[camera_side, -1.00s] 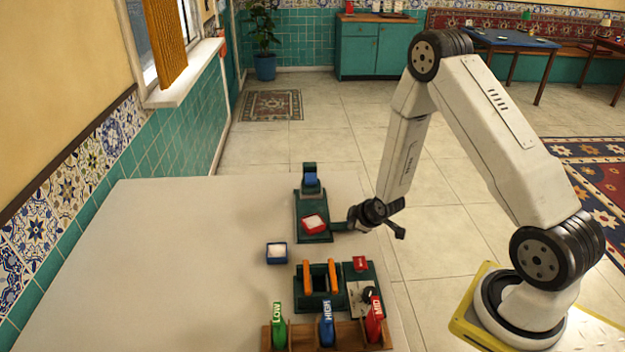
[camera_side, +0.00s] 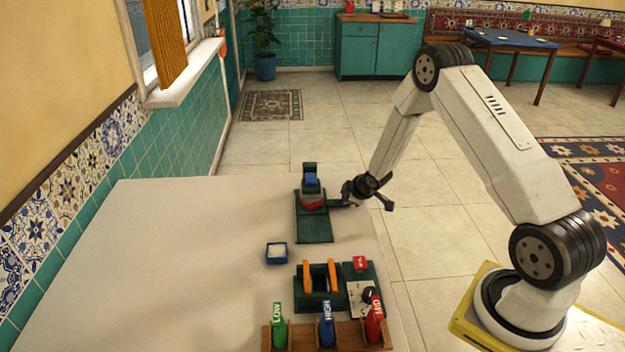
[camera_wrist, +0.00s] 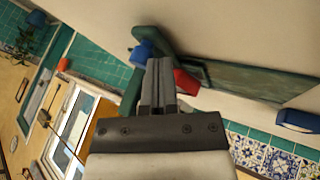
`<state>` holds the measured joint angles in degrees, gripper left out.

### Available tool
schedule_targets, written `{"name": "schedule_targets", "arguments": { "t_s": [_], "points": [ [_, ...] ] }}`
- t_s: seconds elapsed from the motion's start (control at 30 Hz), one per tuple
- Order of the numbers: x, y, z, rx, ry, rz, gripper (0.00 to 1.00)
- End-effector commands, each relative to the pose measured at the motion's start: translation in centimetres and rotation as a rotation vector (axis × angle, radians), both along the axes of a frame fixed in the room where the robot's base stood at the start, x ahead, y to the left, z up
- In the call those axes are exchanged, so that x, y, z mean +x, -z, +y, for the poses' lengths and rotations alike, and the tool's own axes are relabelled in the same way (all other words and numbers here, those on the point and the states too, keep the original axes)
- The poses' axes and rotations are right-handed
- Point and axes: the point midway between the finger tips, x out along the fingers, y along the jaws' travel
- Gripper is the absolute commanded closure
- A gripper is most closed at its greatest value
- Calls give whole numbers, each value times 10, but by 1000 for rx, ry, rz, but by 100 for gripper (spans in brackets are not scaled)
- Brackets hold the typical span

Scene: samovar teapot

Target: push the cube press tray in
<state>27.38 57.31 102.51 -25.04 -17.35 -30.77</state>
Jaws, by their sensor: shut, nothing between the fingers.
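The cube press is a dark green base (camera_side: 315,232) with an upright at its far end and a blue press part (camera_side: 311,180) on it. The red tray (camera_side: 313,201) sits at the far end of the base, under the blue part. In the wrist view the red tray (camera_wrist: 187,81) is just right of my fingertips, and the blue part (camera_wrist: 142,52) is beyond them. My gripper (camera_side: 350,203) is shut and empty, at the right side of the press, with its fingertips close to the tray. I cannot tell whether they touch it.
A blue tray with white contents (camera_side: 277,253) lies to the left. Nearer stand a green rack with orange handles (camera_side: 320,277), a red button (camera_side: 360,264), and a wooden holder (camera_side: 300,337) with green, blue and red levers. The left of the table is clear.

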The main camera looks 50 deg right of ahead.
Motion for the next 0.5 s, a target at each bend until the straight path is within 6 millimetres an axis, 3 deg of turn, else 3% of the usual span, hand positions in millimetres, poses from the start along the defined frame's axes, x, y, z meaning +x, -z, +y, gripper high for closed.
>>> {"name": "schedule_targets", "arguments": {
  "t_s": [0.5],
  "points": [
    [7,-1,-9,-3,5,-4,100]
  ]
}}
